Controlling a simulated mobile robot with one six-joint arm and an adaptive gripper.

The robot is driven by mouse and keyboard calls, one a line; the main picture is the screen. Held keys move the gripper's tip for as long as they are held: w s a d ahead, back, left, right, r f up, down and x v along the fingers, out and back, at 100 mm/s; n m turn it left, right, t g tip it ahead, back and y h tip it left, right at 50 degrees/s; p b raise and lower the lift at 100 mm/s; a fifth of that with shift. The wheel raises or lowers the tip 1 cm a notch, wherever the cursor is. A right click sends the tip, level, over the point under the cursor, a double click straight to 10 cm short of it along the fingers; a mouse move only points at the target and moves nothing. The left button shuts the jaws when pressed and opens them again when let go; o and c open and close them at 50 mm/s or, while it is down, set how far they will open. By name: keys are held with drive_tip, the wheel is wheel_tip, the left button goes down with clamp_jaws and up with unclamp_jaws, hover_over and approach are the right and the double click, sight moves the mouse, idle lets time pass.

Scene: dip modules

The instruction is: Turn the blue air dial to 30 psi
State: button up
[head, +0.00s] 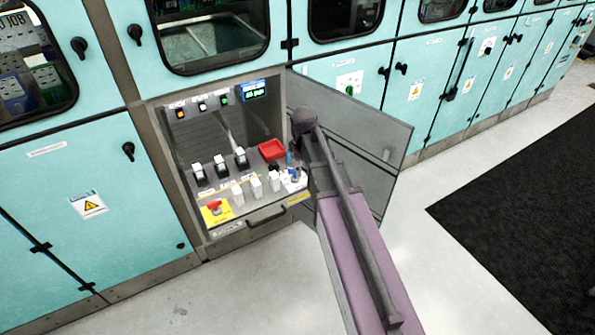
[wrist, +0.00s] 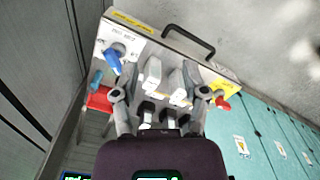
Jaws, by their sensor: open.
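The blue air dial (wrist: 113,61) is on a white plate at the upper left of the panel in the wrist view, its handle slanting. In the head view the dial area is at the right end of the panel, partly hidden by my arm. My gripper (wrist: 160,93) is open, its fingers spread over the white switches in the wrist view. It holds nothing, and the dial is apart from it, beyond the left finger. A small display (head: 255,90) with green text is at the cabinet's top right; its value is too small to read surely.
A red tray (head: 271,149) sits behind the dial, with another blue item near it. White switches (head: 255,186) and black-and-white switches (head: 221,166) fill the panel. A red knob on a yellow plate (head: 215,213) is at its left end. The open cabinet door (head: 375,135) stands right of my arm.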

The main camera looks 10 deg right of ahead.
drive_tip(key=w+n, duration=0.2)
drive_tip(key=w, duration=1.1)
drive_tip(key=shift+w+f+n+b, duration=0.3)
drive_tip(key=shift+f+n, duration=0.1)
drive_tip(key=shift+f, duration=0.1)
wheel_tip(320, 180, down, 14)
drive_tip(key=b, duration=1.3)
drive_tip(key=shift+r+b, duration=0.25)
drive_tip(key=shift+b, duration=0.15)
clamp_jaws()
